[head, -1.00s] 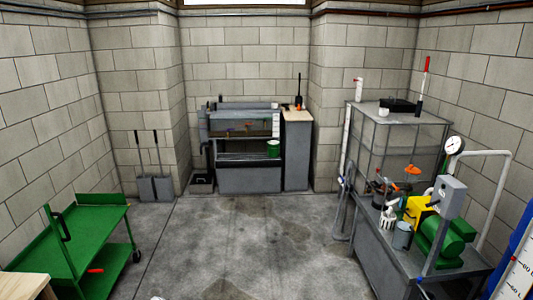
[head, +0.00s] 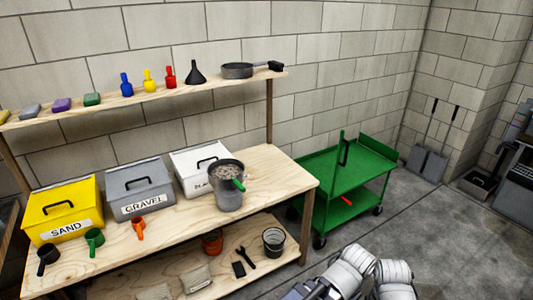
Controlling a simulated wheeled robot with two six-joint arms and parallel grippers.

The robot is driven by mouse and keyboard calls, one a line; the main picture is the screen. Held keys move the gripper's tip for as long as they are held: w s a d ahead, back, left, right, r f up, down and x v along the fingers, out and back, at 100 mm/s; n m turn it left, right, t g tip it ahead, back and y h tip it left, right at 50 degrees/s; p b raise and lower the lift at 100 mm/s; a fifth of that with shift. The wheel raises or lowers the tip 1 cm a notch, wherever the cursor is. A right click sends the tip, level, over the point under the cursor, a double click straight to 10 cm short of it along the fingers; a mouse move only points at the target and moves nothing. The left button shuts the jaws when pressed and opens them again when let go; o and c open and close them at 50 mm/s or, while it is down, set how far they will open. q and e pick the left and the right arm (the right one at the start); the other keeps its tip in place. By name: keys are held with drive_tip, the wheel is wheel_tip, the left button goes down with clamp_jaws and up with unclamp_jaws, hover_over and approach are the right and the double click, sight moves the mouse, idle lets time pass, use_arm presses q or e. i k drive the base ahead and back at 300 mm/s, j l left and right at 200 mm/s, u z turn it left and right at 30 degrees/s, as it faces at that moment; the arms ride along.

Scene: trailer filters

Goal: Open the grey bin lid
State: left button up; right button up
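The grey bin (head: 144,203), labelled GRAVEL, stands on the wooden workbench between a yellow bin and a white bin. Its grey lid (head: 139,175) is shut and has a black handle on top. White-and-grey arm parts of mine show at the bottom right of the head view, over the floor and well to the right of the bin. No gripper fingertips are visible, so neither gripper can be seen.
The yellow SAND bin (head: 63,211) and white bin (head: 203,172) flank it. A shelf (head: 108,110) with bottles runs above. A green cart (head: 331,173) is right of the bench.

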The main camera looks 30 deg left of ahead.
sight(132, 179)
drive_tip(key=u, duration=1.95)
